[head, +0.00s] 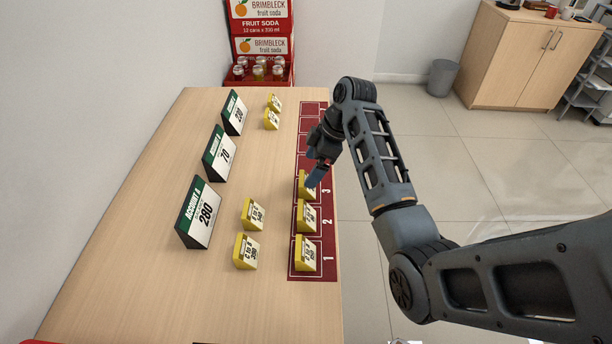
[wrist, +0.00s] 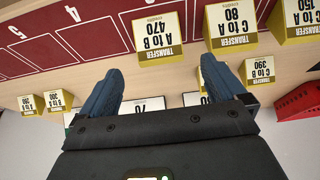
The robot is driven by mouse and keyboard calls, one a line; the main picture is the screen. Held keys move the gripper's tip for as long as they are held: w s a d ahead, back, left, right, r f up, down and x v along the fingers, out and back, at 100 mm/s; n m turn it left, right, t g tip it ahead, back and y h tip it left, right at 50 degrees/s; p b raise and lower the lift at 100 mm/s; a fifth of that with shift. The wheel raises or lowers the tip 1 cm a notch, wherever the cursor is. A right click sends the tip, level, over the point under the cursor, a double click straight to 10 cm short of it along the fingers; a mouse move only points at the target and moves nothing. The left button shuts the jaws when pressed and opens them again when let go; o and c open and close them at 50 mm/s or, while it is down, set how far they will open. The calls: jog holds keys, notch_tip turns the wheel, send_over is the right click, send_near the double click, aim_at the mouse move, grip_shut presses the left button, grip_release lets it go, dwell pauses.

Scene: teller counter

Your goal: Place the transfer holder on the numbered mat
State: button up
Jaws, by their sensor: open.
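The maroon numbered mat (head: 312,276) lies along the counter's right edge. Yellow transfer holders with white labels stand on square 1 (head: 306,254), square 2 (head: 306,217) and square 3 (head: 305,190). The square 3 holder reads A to B, 470 in the wrist view (wrist: 160,42). My gripper (head: 317,174) is above the mat near square 3 and partly hides that holder in the head view. In the wrist view my gripper (wrist: 160,86) is open, its blue fingers apart with nothing held between them. The A to B holder stands just beyond the fingertips, apart from them.
Two loose transfer holders stand left of the mat at the near end (head: 253,214), (head: 246,252), and two more at the far end (head: 273,103), (head: 271,120). Account signs line the left, including 280 (head: 199,213) and 70 (head: 221,153). The far mat squares 4 and 5 look empty.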

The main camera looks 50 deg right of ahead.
jog(key=shift+v, duration=2.7)
